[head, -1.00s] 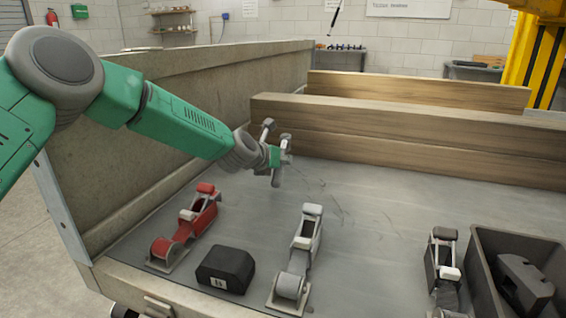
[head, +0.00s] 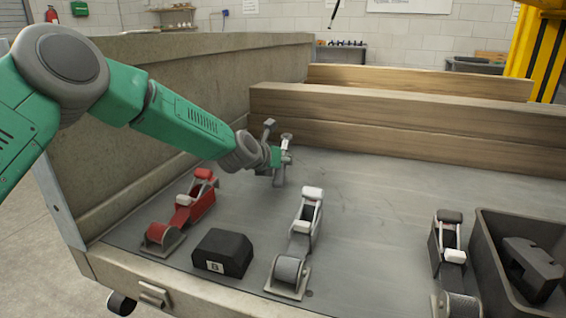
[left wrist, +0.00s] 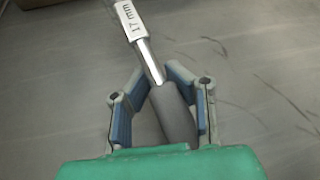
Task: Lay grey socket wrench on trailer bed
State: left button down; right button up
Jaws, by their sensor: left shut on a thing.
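The grey socket wrench (left wrist: 174,112) is in the left wrist view, with a dark grey handle, a shiny shaft and a pale part marked "17 mm". My left gripper (left wrist: 157,80) is shut around its handle, and the marked end points away from the palm. In the head view my left gripper (head: 282,158) is over the trailer bed (head: 365,205), near its left wall. The wrench is hard to make out there. I cannot tell whether it touches the bed. My right gripper is not in view.
A red ratchet strap (head: 181,216), a black block (head: 223,252) and a grey strap (head: 299,243) lie nearer the front edge. Another strap (head: 449,257) and a dark bin (head: 485,245) are at right. Wooden beams (head: 400,125) lie behind. The middle bed is clear.

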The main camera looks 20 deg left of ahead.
pick_arm(q)
jog(key=shift+f+b, duration=0.6)
jog(key=shift+f, duration=0.55)
jog(key=c, duration=0.6)
grip_release()
jog(key=shift+c, duration=0.2)
jog(key=shift+o, duration=0.6)
jog(key=o, duration=0.5)
jog(key=shift+f, duration=0.1)
jog(key=shift+s, duration=0.15)
